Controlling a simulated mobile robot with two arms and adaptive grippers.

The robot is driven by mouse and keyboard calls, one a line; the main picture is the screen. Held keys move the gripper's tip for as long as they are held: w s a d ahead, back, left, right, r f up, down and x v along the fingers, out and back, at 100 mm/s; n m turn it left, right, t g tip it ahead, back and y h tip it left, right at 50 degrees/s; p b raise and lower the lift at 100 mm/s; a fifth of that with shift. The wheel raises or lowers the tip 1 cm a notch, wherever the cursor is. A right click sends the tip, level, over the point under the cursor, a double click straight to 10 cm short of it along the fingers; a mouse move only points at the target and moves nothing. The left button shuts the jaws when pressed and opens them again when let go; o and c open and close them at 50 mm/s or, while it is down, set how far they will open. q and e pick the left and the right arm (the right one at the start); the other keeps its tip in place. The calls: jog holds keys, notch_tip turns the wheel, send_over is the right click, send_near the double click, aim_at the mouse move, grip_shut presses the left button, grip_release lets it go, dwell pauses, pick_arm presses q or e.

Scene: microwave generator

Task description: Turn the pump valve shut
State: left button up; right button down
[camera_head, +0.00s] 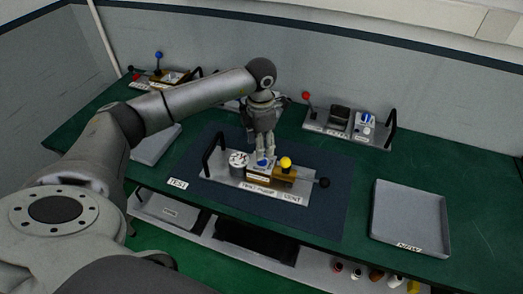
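A test unit with a grey base plate (222,178) and black handles stands on the dark mat, with a round dial gauge (238,161), a blue knob (263,163) and a yellow ball knob (286,162) on a brown block. A label on its front seems to read "TEST PUMP" and another "VENT". Which part is the pump valve I cannot tell for sure. My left gripper (265,155) points down right at the blue knob, its fingers close together and partly covering it. Whether it grips the knob is too small to tell. My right gripper is not in view.
The dark blue mat (328,205) lies on a green bench. An empty grey tray (410,212) is at the right. Another panel (347,128) with a red-tipped lever and blue knob stands at the back.

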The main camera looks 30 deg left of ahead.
pick_arm(q)
jog(key=f, duration=0.3)
jog(key=f+p, duration=0.1)
jog(key=shift+w+f, duration=0.2)
jog(key=shift+w, duration=0.2)
jog(key=shift+d+f, duration=0.1)
jog(key=shift+f, duration=0.2)
jog(key=shift+s+f, duration=0.15)
jog(key=c, duration=1)
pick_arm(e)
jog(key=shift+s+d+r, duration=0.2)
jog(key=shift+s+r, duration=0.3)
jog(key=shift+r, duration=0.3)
